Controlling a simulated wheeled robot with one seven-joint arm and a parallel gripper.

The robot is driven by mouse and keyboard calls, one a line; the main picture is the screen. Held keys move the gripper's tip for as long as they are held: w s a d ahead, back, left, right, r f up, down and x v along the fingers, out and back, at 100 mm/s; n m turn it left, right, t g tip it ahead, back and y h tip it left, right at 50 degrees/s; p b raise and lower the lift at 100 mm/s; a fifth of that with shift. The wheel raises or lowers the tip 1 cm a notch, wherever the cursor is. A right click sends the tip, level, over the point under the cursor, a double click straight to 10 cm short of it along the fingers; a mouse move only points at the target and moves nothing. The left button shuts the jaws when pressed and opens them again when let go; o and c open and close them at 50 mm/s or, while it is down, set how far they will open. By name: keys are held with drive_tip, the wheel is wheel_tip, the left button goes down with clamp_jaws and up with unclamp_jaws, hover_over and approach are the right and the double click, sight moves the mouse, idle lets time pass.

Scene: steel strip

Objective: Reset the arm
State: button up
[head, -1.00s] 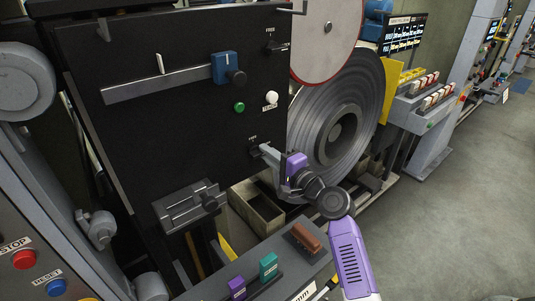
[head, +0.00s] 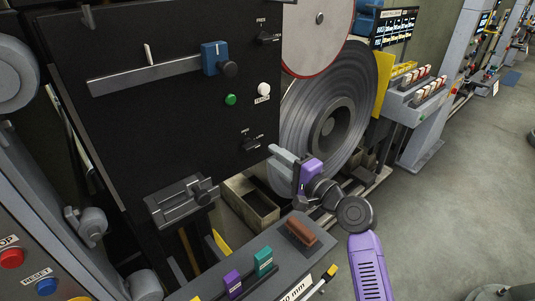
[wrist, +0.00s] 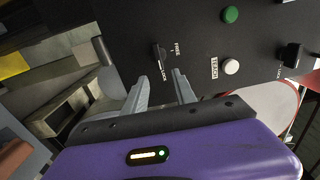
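My gripper (head: 275,158) is in front of the black panel (head: 150,120), near its lower right edge. In the wrist view my gripper (wrist: 158,82) has its two grey fingers apart, with nothing between them. The lower black lever (head: 250,145) with FREE and LOCK labels is just left of the fingertips in the head view. The same lever (wrist: 160,55) shows beyond the finger gap in the wrist view, apart from the fingers. My purple wrist and arm run down to the lower right.
A large steel coil (head: 305,125) stands close behind my gripper. A blue clamp (head: 216,58) on a scale bar, a green button (head: 230,99) and a white button (head: 264,89) are on the panel. Colored blocks sit on a ledge (head: 275,270) below. Open floor (head: 450,200) lies right.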

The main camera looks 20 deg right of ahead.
drive_tip(key=shift+s+d, duration=0.15)
drive_tip(key=shift+s, duration=0.35)
